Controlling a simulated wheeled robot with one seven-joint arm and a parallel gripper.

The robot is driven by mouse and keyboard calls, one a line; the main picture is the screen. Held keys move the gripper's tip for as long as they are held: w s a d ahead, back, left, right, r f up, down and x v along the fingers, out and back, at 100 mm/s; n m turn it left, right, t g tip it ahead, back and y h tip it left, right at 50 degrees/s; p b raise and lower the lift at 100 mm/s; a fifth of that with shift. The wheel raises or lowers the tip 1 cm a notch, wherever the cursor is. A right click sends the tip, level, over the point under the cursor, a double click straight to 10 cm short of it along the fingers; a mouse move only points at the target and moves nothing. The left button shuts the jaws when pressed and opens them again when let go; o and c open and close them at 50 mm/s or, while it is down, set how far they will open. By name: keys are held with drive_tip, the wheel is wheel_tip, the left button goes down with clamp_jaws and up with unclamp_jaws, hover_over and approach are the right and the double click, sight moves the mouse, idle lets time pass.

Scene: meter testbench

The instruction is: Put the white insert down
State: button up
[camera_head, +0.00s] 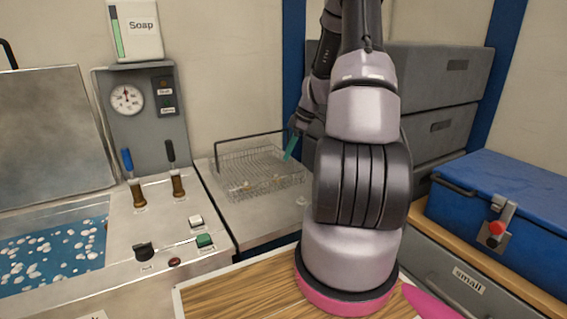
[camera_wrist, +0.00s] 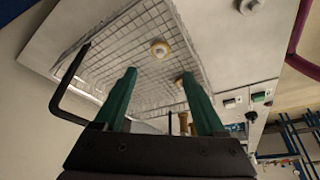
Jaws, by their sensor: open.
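My gripper (camera_wrist: 159,75) is open, with its two green fingers apart and nothing held between them. In the head view its green fingertip (camera_head: 291,147) shows just above the right rear side of the wire basket. Two small round whitish pieces with tan parts lie in the basket: one (camera_wrist: 160,47) beyond the fingertips and one (camera_wrist: 179,82) close to the right finger. I cannot tell which of them is the white insert. In the head view they are too small to make out clearly.
The wire basket (camera_head: 233,190) with a dark handle stands on a metal counter (camera_head: 252,219). To its left are a panel with levers and buttons and a water bath (camera_head: 50,248) with white floats. A blue box (camera_head: 513,201) and grey drawers stand to the right.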

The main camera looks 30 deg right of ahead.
drive_tip(key=s+a+r+m+h, duration=0.1)
drive_tip(key=s+a+r+m, duration=0.15)
drive_tip(key=r, duration=0.45)
drive_tip(key=s+a+r+m+t, duration=0.1)
drive_tip(key=s+a+r, duration=0.1)
drive_tip(key=a+r, duration=0.3)
drive_tip(key=s+a+r+m+h, duration=0.1)
drive_tip(key=s+a+r+m, duration=0.15)
drive_tip(key=r, duration=0.55)
drive_tip(key=s+a+r+m+t, duration=0.2)
drive_tip(key=s+a+r+m, duration=0.2)
drive_tip(key=s, duration=0.5)
drive_tip(key=s+a+r+m+t, duration=0.1)
drive_tip(key=s+a+r+m, duration=0.4)
drive_tip(key=s+r, duration=0.2)
drive_tip(key=shift+s+a+t, duration=0.2)
drive_tip(key=shift+s+t, duration=0.2)
drive_tip(key=shift+s, duration=0.55)
